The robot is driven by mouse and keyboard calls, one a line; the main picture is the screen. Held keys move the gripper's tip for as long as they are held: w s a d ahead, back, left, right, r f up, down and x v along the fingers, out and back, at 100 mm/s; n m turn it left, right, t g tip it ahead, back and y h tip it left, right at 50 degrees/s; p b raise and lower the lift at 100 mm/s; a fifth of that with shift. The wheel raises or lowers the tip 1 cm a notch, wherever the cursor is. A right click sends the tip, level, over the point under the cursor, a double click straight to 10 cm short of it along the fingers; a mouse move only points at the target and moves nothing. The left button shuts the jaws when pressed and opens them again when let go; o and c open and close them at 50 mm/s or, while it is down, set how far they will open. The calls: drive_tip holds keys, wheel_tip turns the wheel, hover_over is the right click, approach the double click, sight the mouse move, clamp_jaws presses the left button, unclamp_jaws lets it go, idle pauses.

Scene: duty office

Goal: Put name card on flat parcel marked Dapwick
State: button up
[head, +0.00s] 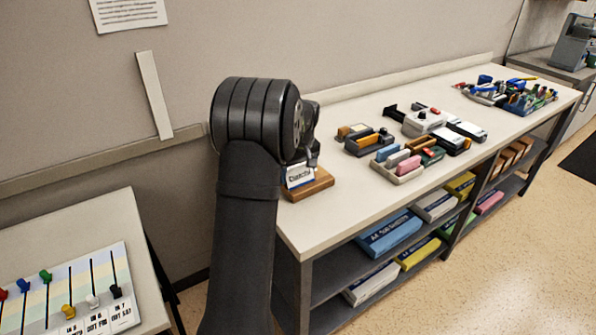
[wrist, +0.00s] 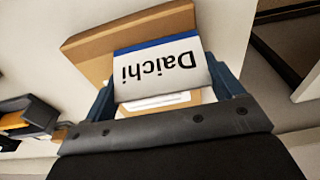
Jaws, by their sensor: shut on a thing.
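A white name card with a blue top edge (wrist: 158,68) reads "Daichi", upside down in the wrist view. It also shows in the head view (head: 299,175), tilted at the near end of the long table. My gripper (wrist: 163,76) is shut on the card, with one finger at each side edge. A flat brown parcel (wrist: 95,42) lies behind the card in the wrist view and under it in the head view (head: 317,187). A white label strip (wrist: 155,102) shows below the card; its writing is not readable. I cannot tell whether card and parcel touch.
The long table (head: 350,215) carries several small office items (head: 405,165) to the right of the parcel, with bare table between. Coloured tools and pens (head: 510,92) lie at its far end. A lower table with a slider board (head: 65,290) stands at left. A wall is behind.

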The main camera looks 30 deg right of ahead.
sight(301, 181)
drive_tip(key=shift+f, duration=0.1)
drive_tip(key=o, duration=0.8)
wheel_tip(301, 181, up, 12)
drive_tip(key=s, duration=0.1)
drive_tip(key=shift+s, duration=0.4)
drive_tip(key=f, duration=0.4)
drive_tip(key=w+f, duration=0.1)
drive_tip(key=f, duration=0.7)
drive_tip(key=shift+w+f, duration=0.2)
drive_tip(key=shift+w, duration=0.2)
wheel_tip(301, 181, up, 3)
drive_tip(key=shift+r, duration=0.7)
